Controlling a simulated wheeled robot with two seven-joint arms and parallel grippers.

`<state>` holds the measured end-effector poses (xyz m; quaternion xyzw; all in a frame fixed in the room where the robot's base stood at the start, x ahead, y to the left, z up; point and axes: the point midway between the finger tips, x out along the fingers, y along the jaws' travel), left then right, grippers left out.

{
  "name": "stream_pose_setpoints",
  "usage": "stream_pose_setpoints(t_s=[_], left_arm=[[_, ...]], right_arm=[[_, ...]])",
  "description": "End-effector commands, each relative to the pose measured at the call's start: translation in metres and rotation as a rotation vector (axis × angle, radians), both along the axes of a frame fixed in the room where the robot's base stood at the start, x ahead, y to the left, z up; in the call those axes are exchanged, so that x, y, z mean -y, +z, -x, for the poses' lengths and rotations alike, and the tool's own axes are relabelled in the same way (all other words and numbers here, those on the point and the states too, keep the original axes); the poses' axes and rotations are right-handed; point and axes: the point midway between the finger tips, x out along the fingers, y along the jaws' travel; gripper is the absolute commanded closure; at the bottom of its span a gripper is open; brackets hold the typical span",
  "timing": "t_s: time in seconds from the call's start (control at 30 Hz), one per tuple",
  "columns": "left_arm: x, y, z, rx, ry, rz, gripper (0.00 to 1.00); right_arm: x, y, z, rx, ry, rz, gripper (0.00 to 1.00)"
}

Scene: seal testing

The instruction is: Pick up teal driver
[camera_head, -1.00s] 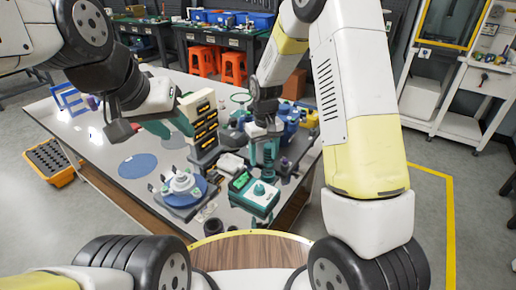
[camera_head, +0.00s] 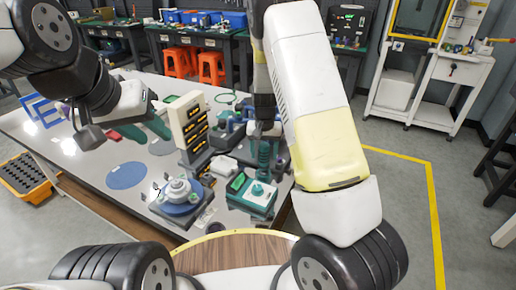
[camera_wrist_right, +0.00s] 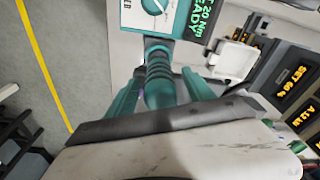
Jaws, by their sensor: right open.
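The teal driver (camera_head: 264,158) is a ribbed teal cylinder standing upright behind a teal box with a dial. In the right wrist view the driver (camera_wrist_right: 160,80) lies between the two teal fingers of my right gripper (camera_wrist_right: 162,73). The fingers are apart, with a gap visible on each side of the driver. In the head view my right arm comes down over the driver and hides its top. My left gripper (camera_head: 143,130) hangs over the left part of the table, its teal fingers spread and empty.
The teal box (camera_head: 252,196), also in the wrist view (camera_wrist_right: 165,18), has a green display. A round white fixture on a blue disc (camera_head: 180,194) stands left of it. A cream rack with yellow displays (camera_head: 190,127) stands behind. A flat blue disc (camera_head: 126,175) lies left.

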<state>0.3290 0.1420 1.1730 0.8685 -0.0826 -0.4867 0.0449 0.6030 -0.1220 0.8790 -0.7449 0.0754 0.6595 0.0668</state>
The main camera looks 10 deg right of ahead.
Motion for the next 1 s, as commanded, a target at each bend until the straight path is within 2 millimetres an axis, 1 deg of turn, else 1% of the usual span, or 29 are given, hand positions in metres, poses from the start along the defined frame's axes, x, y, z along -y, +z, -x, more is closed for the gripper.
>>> stream_pose_setpoints(t_s=[0.03,0.1,0.3,0.33,0.37,0.5,0.57,0.6,0.63,0.9,1.0], left_arm=[[0.0,0.0,0.0,0.0,0.0,0.0,0.64],[0.0,0.0,0.0,0.0,0.0,0.0,0.64],[0.0,0.0,0.0,0.0,0.0,0.0,0.64],[0.0,0.0,0.0,0.0,0.0,0.0,0.64],[0.0,0.0,0.0,0.0,0.0,0.0,0.64],[0.0,0.0,0.0,0.0,0.0,0.0,0.64],[0.0,0.0,0.0,0.0,0.0,0.0,0.64],[0.0,0.0,0.0,0.0,0.0,0.0,0.64],[0.0,0.0,0.0,0.0,0.0,0.0,0.64],[0.0,0.0,0.0,0.0,0.0,0.0,0.64],[0.0,0.0,0.0,0.0,0.0,0.0,0.64]], right_arm=[[0.0001,-0.0047,-0.0004,-0.001,0.0,0.0,0.39],[-0.0002,-0.0078,-0.0008,-0.001,0.001,0.0,0.39],[-0.0004,-0.008,-0.0011,0.001,0.002,-0.001,0.39],[-0.0004,-0.0079,-0.0012,0.001,0.002,-0.001,0.43],[-0.0004,-0.0079,-0.0011,0.001,0.002,-0.001,0.48],[-0.0003,-0.0078,-0.001,0.0,0.002,-0.001,0.76],[-0.0003,-0.0078,-0.001,0.0,0.002,-0.001,0.88],[-0.0004,-0.0078,-0.0011,0.0,0.002,-0.001,0.96],[-0.0004,-0.0078,-0.0011,0.0,0.002,-0.001,1.0],[-0.0006,-0.0065,-0.0017,0.002,0.002,0.0,1.0],[-0.0008,0.0,-0.0023,0.004,0.002,-0.002,1.0]])
